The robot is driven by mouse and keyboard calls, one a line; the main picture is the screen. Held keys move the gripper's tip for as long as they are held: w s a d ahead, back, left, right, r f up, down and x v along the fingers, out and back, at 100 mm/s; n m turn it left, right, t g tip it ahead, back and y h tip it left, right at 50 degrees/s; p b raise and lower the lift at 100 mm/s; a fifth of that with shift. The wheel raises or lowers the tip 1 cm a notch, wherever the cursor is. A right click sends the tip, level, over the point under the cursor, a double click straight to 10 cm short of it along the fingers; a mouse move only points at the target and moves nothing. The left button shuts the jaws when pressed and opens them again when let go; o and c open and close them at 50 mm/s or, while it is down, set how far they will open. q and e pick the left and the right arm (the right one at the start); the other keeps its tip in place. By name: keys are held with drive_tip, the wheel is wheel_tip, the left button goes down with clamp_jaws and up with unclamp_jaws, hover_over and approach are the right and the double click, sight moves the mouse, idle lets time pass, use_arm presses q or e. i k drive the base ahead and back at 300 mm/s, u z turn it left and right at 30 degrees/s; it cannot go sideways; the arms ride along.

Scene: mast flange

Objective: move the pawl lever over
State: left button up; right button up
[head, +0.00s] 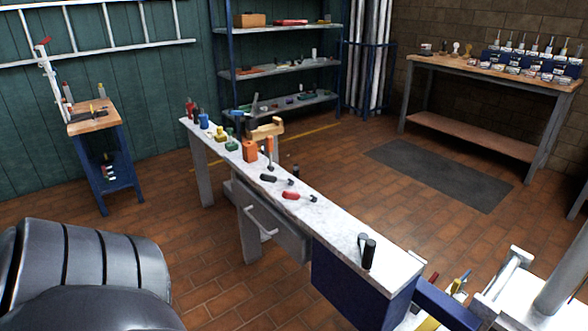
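I cannot tell for sure which thing is the pawl lever. A short black upright handle (369,253) stands at the near end of the long narrow bench (335,225). A red-handled tool (298,196) and a black-handled tool (275,179) lie farther along it. At the lower right, a white frame (510,270) stands beside a thick pale post (568,265), partly cut off by the picture edge. A large dark grey rounded part at the lower left looks like my own arm. Neither of my grippers is in view.
Small blue, yellow, green and orange items stand toward the bench's far end. A drawer (270,228) with a handle hangs under it. A small blue stand (106,160) is at left, shelves (285,70) behind, a worktable (480,75) at back right. The floor around the dark mat (440,175) is clear.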

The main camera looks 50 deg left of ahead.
sight(288, 195)
drive_tip(key=k, duration=0.4)
drive_tip(key=u, duration=1.45)
drive_tip(key=i, duration=0.5)
drive_tip(key=u, duration=0.05)
